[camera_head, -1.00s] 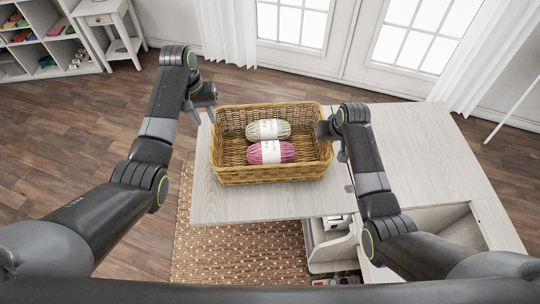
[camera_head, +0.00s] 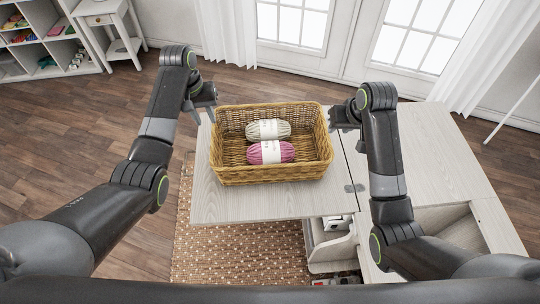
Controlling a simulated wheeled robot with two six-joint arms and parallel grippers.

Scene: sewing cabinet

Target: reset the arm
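My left gripper (camera_head: 203,104) is at the left side of the wicker basket, just outside its far left corner. Its fingers look spread, with nothing seen between them. My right gripper (camera_head: 338,117) is just right of the basket's far right corner, with a small gap to the rim. Its fingers are small and partly hidden by its own wrist, so I cannot tell how far apart they are. The wicker basket (camera_head: 272,175) stands upright on the pale wooden tabletop. In it lie a grey-green yarn skein (camera_head: 262,130) and a pink yarn skein (camera_head: 266,153).
The pale sewing cabinet top (camera_head: 240,206) extends right, with a hinge (camera_head: 355,188) and an open compartment (camera_head: 455,227) near the front. A woven rug (camera_head: 235,255) lies below. A white side table (camera_head: 98,12) and shelf (camera_head: 40,50) stand far left.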

